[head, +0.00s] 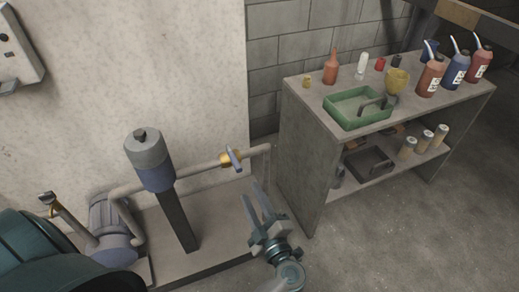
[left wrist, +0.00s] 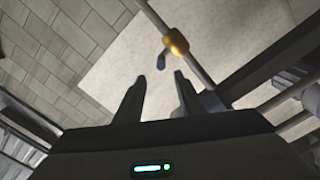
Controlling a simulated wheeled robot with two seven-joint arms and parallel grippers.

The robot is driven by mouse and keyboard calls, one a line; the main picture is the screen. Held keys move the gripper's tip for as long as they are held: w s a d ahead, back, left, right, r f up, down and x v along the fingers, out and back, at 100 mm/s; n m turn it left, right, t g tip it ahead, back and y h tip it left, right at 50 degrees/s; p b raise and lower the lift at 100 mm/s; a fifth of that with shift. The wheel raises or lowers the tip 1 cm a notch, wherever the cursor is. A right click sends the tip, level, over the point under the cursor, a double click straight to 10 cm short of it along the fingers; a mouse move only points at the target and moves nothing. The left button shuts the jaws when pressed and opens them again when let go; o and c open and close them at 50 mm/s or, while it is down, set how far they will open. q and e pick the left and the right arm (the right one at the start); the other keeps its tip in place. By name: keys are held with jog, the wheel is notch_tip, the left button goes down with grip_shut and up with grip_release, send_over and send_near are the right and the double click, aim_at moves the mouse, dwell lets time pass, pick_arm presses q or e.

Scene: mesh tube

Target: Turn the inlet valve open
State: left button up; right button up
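The inlet valve has a brass body (head: 225,160) and a blue handle (head: 235,158), set in a grey pipe beside the wall. My left gripper (head: 262,194) is below and to the right of the valve in the head view, apart from it, with its fingers spread and nothing between them. In the left wrist view, the brass body (left wrist: 176,43) is beyond the fingertips, and the blue handle (left wrist: 161,61) shows just past the gap between the open fingers (left wrist: 159,82). The handle lies across the pipe in the head view. My right gripper is not in view.
A grey and blue cylinder on a dark post (head: 175,210) stands left of the valve, with a pump (head: 112,225) farther left. A shelf unit (head: 305,155) with bottles and a green tray (head: 340,120) stands to the right. Open floor (head: 400,240) lies in front of it.

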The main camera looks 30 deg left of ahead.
aim_at(232, 156)
pick_arm(q)
jog(key=shift+s, duration=0.1)
dwell(0.4)
jog(key=x, duration=1.7)
jog(key=shift+a+f, duration=0.2)
grip_shut()
